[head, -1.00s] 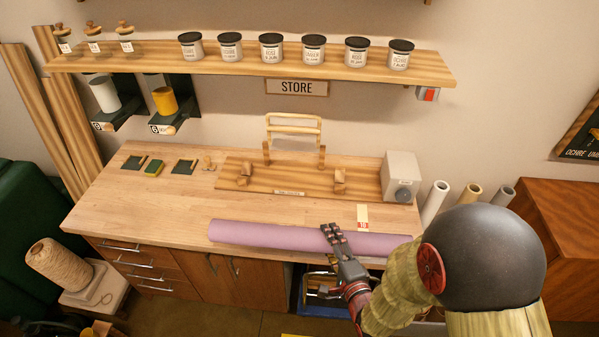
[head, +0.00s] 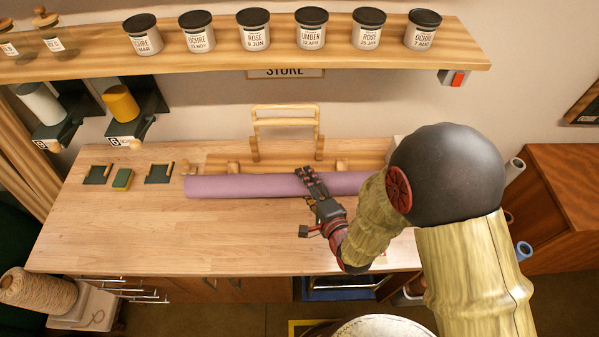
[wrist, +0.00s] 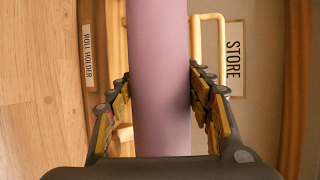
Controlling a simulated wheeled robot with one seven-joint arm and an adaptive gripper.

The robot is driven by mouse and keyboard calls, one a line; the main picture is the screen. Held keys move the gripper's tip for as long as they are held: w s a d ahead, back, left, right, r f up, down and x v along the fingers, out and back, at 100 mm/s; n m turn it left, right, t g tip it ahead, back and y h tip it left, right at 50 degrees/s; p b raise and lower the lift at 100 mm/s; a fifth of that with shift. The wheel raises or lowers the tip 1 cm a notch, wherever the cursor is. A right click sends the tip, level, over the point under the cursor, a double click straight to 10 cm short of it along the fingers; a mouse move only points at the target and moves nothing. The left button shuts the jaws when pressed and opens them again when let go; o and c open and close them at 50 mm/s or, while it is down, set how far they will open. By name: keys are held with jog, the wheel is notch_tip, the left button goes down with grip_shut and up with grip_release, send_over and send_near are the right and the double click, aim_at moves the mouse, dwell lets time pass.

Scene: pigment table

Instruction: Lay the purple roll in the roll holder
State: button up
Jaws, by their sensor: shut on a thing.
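The long purple roll (head: 240,187) lies level, left to right, in my gripper (head: 308,182), just in front of and seemingly above the wooden roll holder (head: 266,168). The tops of the holder's two wooden supports show behind the roll, and its front part is hidden. In the wrist view the roll (wrist: 160,45) passes between the two fingers of my gripper (wrist: 159,85), which are shut on it. The holder (wrist: 115,35), with its label "ROLL HOLDER", shows beside and below the roll. I cannot tell the gap between roll and supports.
A light wooden frame (head: 286,122) stands up behind the holder. Jars (head: 311,32) line the shelf (head: 290,62) above. The table's front (head: 180,240) is clear.

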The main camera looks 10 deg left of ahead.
jog(key=w+a+f+b, duration=0.1)
jog(key=w+f, duration=0.2)
jog(key=w, duration=0.1)
jog(key=w+a+f+b, duration=0.1)
jog(key=w+f+b, duration=0.1)
jog(key=w, duration=0.3)
jog(key=w+a+f+b, duration=0.1)
jog(key=w+f+b, duration=0.1)
jog(key=w+f, duration=0.1)
jog(key=shift+w+a+f, duration=0.1)
jog(key=shift+w+f, duration=0.3)
jog(key=shift+w, duration=0.25)
jog(key=shift+f+b, duration=1.15)
jog(key=shift+b, duration=0.1)
jog(key=o, duration=1.2)
jog(key=shift+o, duration=0.8)
jog(key=shift+f, duration=0.15)
jog(key=shift+s, duration=0.1)
jog(key=v, duration=1.2)
